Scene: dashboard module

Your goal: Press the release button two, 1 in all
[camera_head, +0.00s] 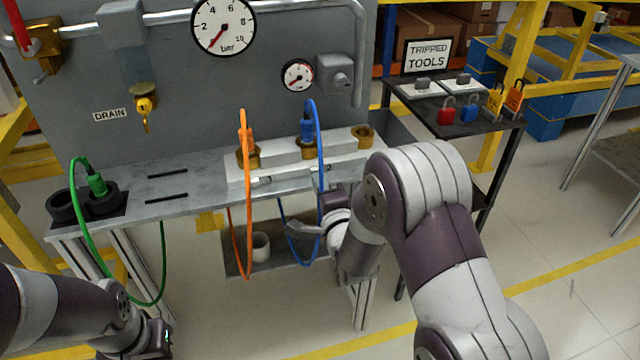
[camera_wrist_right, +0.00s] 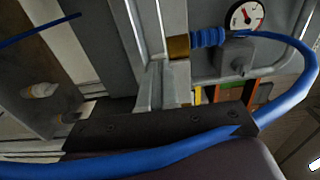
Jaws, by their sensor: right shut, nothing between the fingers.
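A pale manifold block (camera_head: 288,150) on the grey bench carries brass couplings. An orange plug (camera_head: 246,139) is in the left one, a blue plug (camera_head: 306,124) in the middle one, and the right coupling (camera_head: 363,133) is empty. Small silver fittings (camera_head: 262,181) show on the manifold's front; I cannot tell which is release button two.
The blue hose (camera_wrist_right: 285,100) loops across the wrist view close to my right gripper. The orange hose (camera_head: 231,225) hangs to the left. A green plug (camera_head: 96,183) stands at the bench's left end. A tool stand (camera_head: 475,130) with padlocks is at right.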

